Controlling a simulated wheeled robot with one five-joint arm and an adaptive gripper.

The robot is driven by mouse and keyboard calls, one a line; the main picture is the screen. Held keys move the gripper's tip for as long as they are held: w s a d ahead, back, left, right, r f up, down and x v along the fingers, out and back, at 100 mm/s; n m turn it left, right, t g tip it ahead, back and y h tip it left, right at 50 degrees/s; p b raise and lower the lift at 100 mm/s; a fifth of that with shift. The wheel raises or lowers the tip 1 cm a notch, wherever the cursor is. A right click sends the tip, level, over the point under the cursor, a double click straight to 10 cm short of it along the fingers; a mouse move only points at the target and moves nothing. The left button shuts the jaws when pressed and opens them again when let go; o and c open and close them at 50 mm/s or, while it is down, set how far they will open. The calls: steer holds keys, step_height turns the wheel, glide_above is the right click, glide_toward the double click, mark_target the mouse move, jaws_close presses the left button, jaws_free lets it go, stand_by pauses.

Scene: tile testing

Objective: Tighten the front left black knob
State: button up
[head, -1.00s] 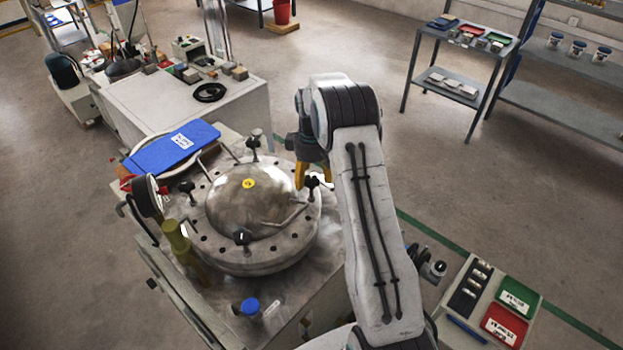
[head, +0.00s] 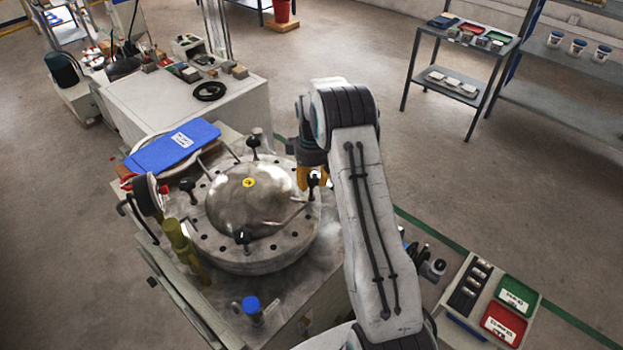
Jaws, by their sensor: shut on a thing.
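A round metal vessel with a domed lid (head: 235,205) and a flat bolted rim stands on the worktable. Black knobs on short posts stand around the rim: a back knob (head: 253,141), a left knob (head: 188,185), a near knob (head: 242,236) and a right-hand knob (head: 313,180). My gripper (head: 312,182), with yellow fingers, is down at the right-hand knob and shut on it. The fingers and wrist hide part of this knob and its post. I cannot tell how tight any knob is.
A blue clipboard-like panel (head: 172,148) lies behind the vessel. A round gauge (head: 147,194) and a brass-coloured cylinder (head: 178,238) stand at its left. A blue-capped container (head: 251,306) is in front. A tray with red and green bins (head: 503,324) sits at the right.

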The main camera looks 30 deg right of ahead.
steer(key=c, duration=0.5)
steer(key=m+b, duration=0.1)
steer(key=m, duration=0.2)
steer(key=shift+f+b, duration=0.1)
steer(key=shift+b, duration=0.25)
steer(key=m+b, duration=0.1)
steer(key=m, duration=0.3)
steer(key=shift+m, duration=0.4)
steer(key=m+b, duration=0.1)
steer(key=m, duration=0.4)
steer(key=shift+m+b, duration=0.3)
steer(key=shift+m, duration=2.2)
